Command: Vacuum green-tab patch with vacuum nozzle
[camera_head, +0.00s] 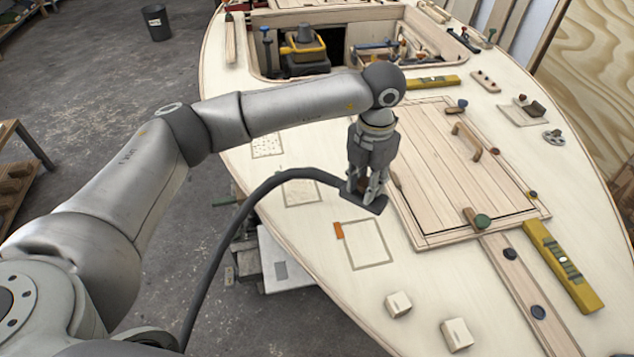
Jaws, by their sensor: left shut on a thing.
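My left gripper (372,192) points down over the hull deck and is shut on the dark grey vacuum nozzle (378,206). A dark hose (222,240) arcs from the nozzle to the lower left. The nozzle is above the deck near the hatch's left edge, just up and right of an orange-tabbed square patch (370,246). I cannot tell whether it touches the deck. Two other square patches lie further up: a speckled one (267,148) and one partly behind the hose (302,194). My right gripper is not in view.
A slatted hatch (450,185) with a wooden handle lies right of the nozzle. Two pale blocks (398,304) (457,334) sit near the front. A yellow level (562,266) lies at right. An open recess at the back holds a yellow-and-black machine (303,48).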

